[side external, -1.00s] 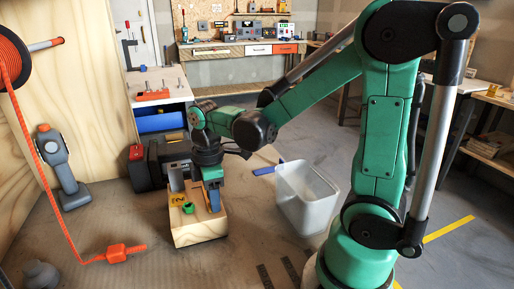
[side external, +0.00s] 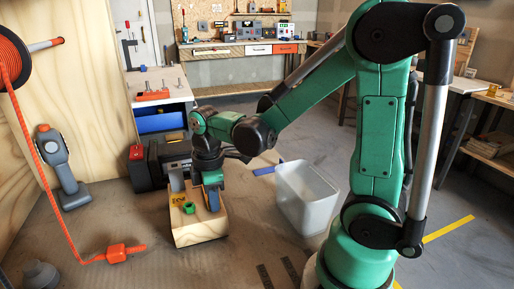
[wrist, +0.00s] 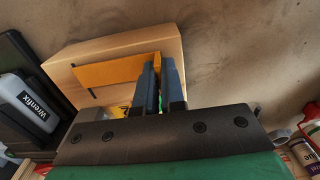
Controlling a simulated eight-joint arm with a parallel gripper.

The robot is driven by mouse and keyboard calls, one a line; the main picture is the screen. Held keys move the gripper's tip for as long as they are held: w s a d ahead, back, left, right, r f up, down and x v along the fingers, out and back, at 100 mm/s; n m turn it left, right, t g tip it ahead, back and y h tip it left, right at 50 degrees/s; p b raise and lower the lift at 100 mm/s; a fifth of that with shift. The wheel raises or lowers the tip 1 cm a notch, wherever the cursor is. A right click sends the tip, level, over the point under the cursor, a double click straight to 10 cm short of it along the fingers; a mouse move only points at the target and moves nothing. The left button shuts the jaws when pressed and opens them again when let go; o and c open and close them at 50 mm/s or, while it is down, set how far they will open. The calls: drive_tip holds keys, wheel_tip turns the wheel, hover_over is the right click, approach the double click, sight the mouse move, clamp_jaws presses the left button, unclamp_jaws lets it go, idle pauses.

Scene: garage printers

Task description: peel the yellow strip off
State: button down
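The yellow strip (wrist: 112,72) lies over the pale wooden block (wrist: 65,77) in the wrist view, its right end running up between my fingertips. My gripper (wrist: 160,62) is closed, its two blue fingers close together with the strip's end between them. In the side view, my gripper (side external: 212,180) is just above the wooden block (side external: 200,234). A small orange-yellow part of the strip (side external: 212,201) shows below the fingers. The fingers hide the exact grip and some of the strip.
A small green piece (side external: 189,208) is on the block's near left part. A translucent bin (side external: 307,200) stands on the floor to the right. Dark cases (side external: 140,169) stand behind left. An orange cord (side external: 50,182) hangs at left. Open floor lies in front.

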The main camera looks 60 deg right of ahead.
drive_tip(key=shift+r, duration=1.75)
